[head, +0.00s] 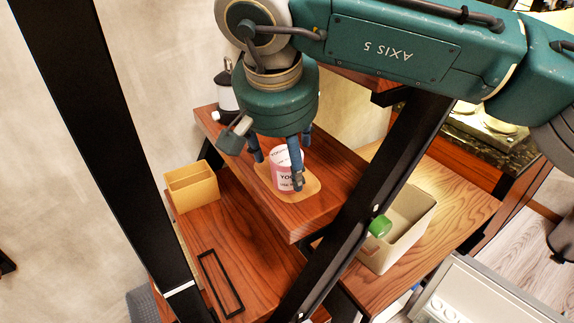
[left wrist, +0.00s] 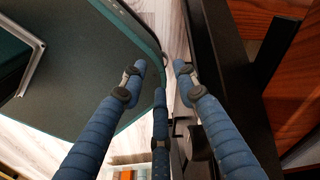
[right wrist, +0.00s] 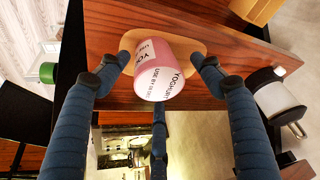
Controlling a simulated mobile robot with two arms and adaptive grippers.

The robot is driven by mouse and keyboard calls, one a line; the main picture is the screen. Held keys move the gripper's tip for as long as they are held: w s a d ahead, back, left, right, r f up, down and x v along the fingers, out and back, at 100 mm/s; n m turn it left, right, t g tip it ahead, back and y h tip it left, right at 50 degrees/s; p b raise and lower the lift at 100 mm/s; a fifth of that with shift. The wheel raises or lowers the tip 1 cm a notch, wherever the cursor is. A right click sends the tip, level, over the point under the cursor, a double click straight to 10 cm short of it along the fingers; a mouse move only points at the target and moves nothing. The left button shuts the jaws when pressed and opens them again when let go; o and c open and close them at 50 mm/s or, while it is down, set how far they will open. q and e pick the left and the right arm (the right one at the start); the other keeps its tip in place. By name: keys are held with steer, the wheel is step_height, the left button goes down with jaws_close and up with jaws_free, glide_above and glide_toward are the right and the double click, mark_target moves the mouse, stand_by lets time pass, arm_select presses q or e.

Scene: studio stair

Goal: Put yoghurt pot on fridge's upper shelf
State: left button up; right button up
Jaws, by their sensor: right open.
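The yoghurt pot (head: 285,172), pink and white with lettering, stands upright on a light wooden board (head: 307,187) on a wooden stair tread. My right gripper (head: 281,165) reaches down over the pot from above in the head view. In the right wrist view the pot (right wrist: 158,70) sits between the spread fingers of my right gripper (right wrist: 160,85), which is open; whether a fingertip touches it I cannot tell. My left gripper (left wrist: 158,85) shows only in its own wrist view, its fingers apart with nothing between them. I see no fridge shelf that I can make out clearly.
Black slanted posts (head: 375,195) cross the head view close to the tread. A tan box (head: 192,187) stands to the left, a beige bin (head: 402,236) with a green-topped thing to the right. A white-and-black canister (head: 226,97) stands behind the gripper.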

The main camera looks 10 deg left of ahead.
arm_select(q)
steer(key=shift+s+a, duration=0.1)
steer(key=shift+s, duration=0.05)
arm_select(e)
steer(key=shift+w, duration=0.1)
steer(key=c, duration=0.3)
arm_select(q)
steer(key=shift+s+a+f, duration=0.1)
steer(key=shift+s+a, duration=0.15)
steer(key=shift+s, duration=0.3)
arm_select(e)
steer(key=c, duration=1.1)
steer(key=shift+r, duration=0.1)
